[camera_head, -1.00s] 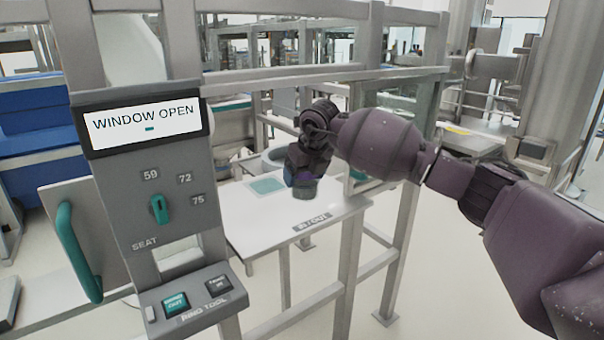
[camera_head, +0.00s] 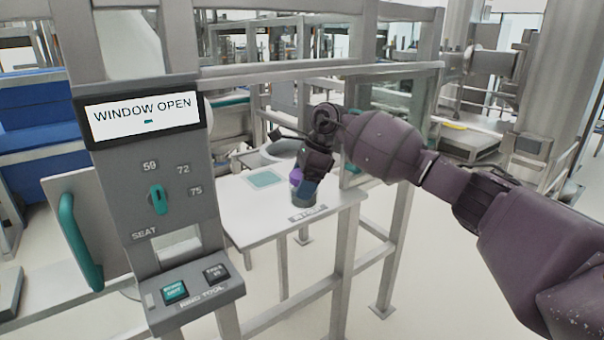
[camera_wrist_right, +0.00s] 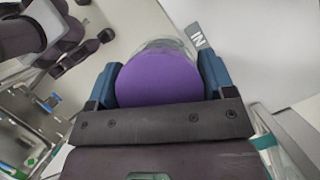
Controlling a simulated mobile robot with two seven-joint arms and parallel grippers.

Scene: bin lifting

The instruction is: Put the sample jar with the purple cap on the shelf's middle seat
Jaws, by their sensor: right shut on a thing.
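The sample jar with the purple cap (camera_head: 296,178) is at the front edge of the white shelf beyond the frame opening, above or on the IN/OUT label; I cannot tell whether it touches the surface. My right gripper (camera_head: 306,186) is shut on the jar. In the right wrist view the purple cap (camera_wrist_right: 158,80) fills the space between the two blue fingers of the right gripper (camera_wrist_right: 160,84), with clear glass showing past it. My left gripper is not in view. A middle seat of a shelf cannot be made out.
A grey control panel (camera_head: 170,215) with a "WINDOW OPEN" display (camera_head: 142,116), a teal SEAT knob (camera_head: 157,199) and buttons stands at the left. A teal square (camera_head: 265,179) marks the white surface (camera_head: 240,205). Grey frame posts and a rail (camera_head: 330,70) border the opening.

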